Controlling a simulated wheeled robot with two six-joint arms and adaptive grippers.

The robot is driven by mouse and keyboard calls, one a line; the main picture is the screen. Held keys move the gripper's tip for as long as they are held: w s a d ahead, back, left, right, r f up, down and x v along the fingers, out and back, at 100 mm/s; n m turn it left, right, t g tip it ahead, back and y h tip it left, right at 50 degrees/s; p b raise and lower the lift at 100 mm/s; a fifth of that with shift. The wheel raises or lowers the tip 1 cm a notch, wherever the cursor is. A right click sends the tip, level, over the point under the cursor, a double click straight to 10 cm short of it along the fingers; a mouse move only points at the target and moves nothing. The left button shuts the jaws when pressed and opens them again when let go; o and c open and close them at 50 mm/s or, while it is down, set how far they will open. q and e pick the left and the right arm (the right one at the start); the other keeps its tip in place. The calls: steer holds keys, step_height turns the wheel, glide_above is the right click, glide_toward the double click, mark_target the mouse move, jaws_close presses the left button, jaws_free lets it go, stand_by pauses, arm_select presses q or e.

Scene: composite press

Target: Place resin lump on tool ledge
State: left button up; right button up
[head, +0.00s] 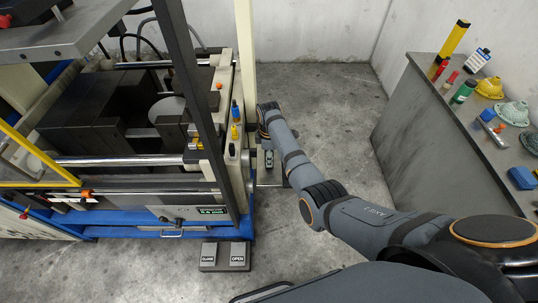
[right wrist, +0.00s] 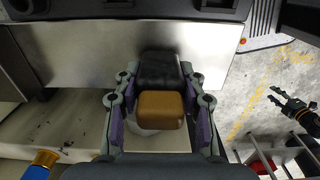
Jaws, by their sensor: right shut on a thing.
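My right gripper (head: 268,160) hangs just right of the press's side in the head view. In the right wrist view my right gripper (right wrist: 160,85) is shut on an amber-brown block (right wrist: 160,108), likely the resin lump. A black part (right wrist: 158,68) shows behind it between the fingers; I cannot tell whether it is held too. The lump is hidden in the head view. The cream ledge (head: 233,168) on the press's side, probably the tool ledge, bears blue and yellow tools. A yellow-and-blue tool (right wrist: 42,163) shows in the right wrist view.
The press (head: 130,110) with blue base fills the left. Pedals (head: 223,257) stand on the floor in front. A grey bench (head: 430,145) at right bears bottles, bowls and a blue block. Floor between is clear. A dark claw-like thing (right wrist: 290,105) shows at right in the right wrist view.

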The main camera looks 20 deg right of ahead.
steer(key=shift+f, duration=0.1)
steer(key=o, duration=1.2)
steer(key=shift+r, duration=0.2)
arm_select(q)
steer(key=shift+s+f+b, duration=0.75)
steer(key=shift+s+f, duration=0.05)
steer(key=shift+s, duration=0.05)
arm_select(e)
step_height(320, 180, up, 12)
steer(key=shift+f, duration=0.1)
